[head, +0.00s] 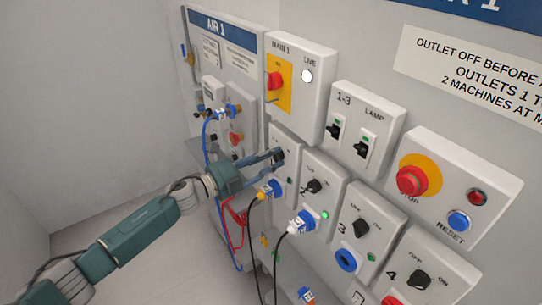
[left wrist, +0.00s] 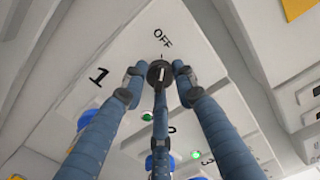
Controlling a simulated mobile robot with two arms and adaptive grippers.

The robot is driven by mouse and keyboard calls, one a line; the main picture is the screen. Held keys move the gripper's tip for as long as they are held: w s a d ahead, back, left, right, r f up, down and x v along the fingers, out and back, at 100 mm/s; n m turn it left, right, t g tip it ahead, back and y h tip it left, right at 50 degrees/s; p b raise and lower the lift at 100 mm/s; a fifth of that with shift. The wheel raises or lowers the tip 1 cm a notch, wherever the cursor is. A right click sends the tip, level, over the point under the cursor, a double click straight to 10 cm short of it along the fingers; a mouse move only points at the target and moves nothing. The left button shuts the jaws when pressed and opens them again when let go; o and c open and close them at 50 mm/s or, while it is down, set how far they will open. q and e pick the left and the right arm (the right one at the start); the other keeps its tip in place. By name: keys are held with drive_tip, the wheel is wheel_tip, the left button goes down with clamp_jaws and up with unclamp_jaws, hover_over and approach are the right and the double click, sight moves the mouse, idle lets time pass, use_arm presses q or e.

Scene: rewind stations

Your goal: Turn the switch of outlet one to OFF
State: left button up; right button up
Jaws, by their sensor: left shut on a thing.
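The outlet one box (head: 285,140) is a pale panel on the wall, marked 1 in the left wrist view (left wrist: 100,76). Its black rotary switch (left wrist: 157,68) sits just below the word OFF (left wrist: 162,37). My left gripper (head: 273,157) is at this switch, its blue fingers closed around the knob; they also show in the left wrist view (left wrist: 160,82). The fingers hide part of the knob, so its exact pointing is hard to tell. A small green lamp (left wrist: 147,116) shows below the switch. My right gripper is not in view.
The MAIN 1 box (head: 312,50) is above; the AIR 1 panel (head: 236,52) is left.

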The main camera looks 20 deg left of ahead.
use_arm(q)
drive_tip(key=shift+w+a+r+n, duration=0.15)
drive_tip(key=shift+r+n, duration=0.05)
drive_tip(key=shift+n, duration=0.3)
drive_tip(key=shift+w+a+r+n, duration=0.1)
drive_tip(key=shift+a+r+n, duration=0.1)
drive_tip(key=shift+n, duration=0.3)
drive_tip(key=shift+c, duration=0.2)
drive_tip(key=shift+o, duration=0.2)
drive_tip(key=shift+c, duration=0.2)
drive_tip(key=o, duration=1.1)
drive_tip(key=shift+o, duration=0.3)
drive_tip(key=shift+f, duration=0.35)
drive_tip(key=shift+s, duration=0.1)
drive_tip(key=v, duration=1.1)
drive_tip(key=shift+s+a, duration=0.3)
